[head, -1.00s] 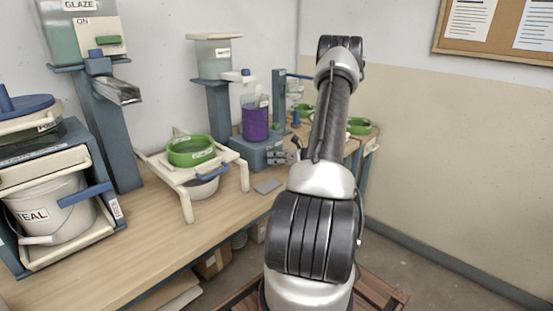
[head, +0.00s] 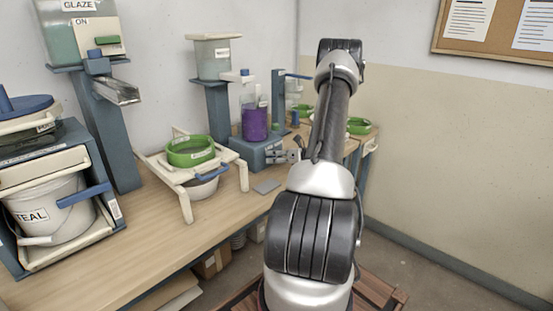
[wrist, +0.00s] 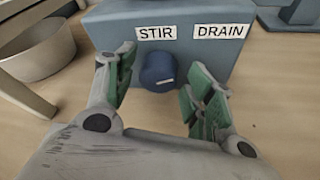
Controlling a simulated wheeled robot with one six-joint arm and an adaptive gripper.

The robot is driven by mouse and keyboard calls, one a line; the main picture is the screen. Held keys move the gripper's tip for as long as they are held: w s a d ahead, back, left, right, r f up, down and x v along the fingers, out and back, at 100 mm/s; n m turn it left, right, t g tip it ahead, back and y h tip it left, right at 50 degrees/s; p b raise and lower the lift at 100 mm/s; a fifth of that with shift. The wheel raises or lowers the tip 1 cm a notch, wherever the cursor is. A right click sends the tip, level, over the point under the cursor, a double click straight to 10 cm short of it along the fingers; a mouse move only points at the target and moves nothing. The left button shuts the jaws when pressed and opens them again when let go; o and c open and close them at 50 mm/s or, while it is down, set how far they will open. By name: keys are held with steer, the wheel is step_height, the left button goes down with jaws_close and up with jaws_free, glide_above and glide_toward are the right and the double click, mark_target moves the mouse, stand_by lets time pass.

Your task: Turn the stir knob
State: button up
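The stir knob (wrist: 158,72) is a dark blue round knob with a short pale line on its face. It sits on the front of a blue-grey base (head: 258,154) under a "STIR" label (wrist: 156,32). My gripper (wrist: 160,78) is open, with one green-padded finger to the left of the knob and one to the right. A gap shows on both sides of the knob. In the head view my gripper (head: 284,154) is small beside the base. A clear vessel with purple liquid (head: 255,124) stands on the base.
A white stand (head: 242,176) holding a green sieve (head: 190,151) over a white bowl (head: 203,187) is to the left. The wooden bench (head: 130,235) has bare room at the front.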

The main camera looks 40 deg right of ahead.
steer(key=v, duration=1.2)
stand_by(0.7)
